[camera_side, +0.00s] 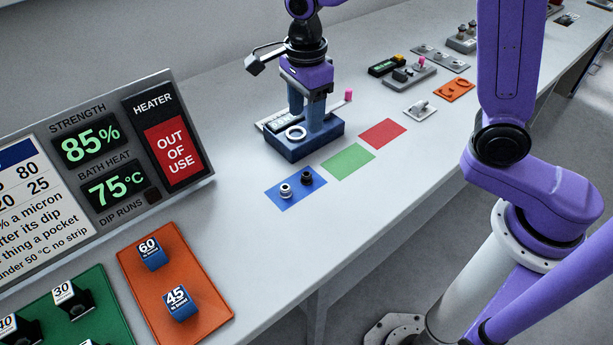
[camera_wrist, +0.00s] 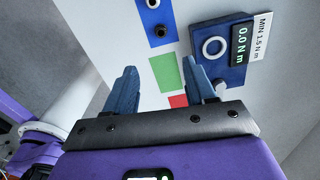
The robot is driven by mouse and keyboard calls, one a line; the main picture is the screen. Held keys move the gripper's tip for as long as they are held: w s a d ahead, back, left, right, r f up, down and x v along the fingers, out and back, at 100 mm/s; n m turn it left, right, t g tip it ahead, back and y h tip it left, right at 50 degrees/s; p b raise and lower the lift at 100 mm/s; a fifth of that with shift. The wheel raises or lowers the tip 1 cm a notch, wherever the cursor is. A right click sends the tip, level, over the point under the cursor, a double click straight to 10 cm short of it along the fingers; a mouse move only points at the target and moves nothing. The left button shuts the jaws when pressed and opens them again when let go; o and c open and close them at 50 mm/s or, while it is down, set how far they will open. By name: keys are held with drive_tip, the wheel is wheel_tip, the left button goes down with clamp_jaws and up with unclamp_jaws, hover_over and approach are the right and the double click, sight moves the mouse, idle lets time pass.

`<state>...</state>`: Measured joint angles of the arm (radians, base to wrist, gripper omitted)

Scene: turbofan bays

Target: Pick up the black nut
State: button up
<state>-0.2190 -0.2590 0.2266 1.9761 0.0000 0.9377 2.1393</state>
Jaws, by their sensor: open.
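The black nut (camera_side: 306,178) sits on a blue patch on the white bench, beside a pale silver nut (camera_side: 286,190). In the wrist view the black nut (camera_wrist: 161,31) is near the top, beyond my fingertips, with the pale nut (camera_wrist: 153,3) cut by the top edge. My gripper (camera_side: 305,122) is open and empty, pointing down, and overlaps the blue torque tester in the side view. In the wrist view my gripper (camera_wrist: 160,70) has its fingers either side of the green patch, apart from both nuts.
The blue torque tester (camera_wrist: 236,74) with a pale ring and a "0.0 N m" display stands beside the patches. Green (camera_side: 348,161) and red (camera_side: 383,134) patches are empty. A sign panel (camera_side: 100,165) and an orange tray (camera_side: 205,305) are at the left. The bench front is clear.

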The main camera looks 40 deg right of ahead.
hover_over(306, 174)
wheel_tip(306, 174, down, 12)
drive_tip(key=shift+s+r, duration=0.1)
drive_tip(key=shift+r, duration=0.1)
drive_tip(key=shift+f, duration=2.65)
drive_tip(key=shift+c, duration=0.3)
clamp_jaws()
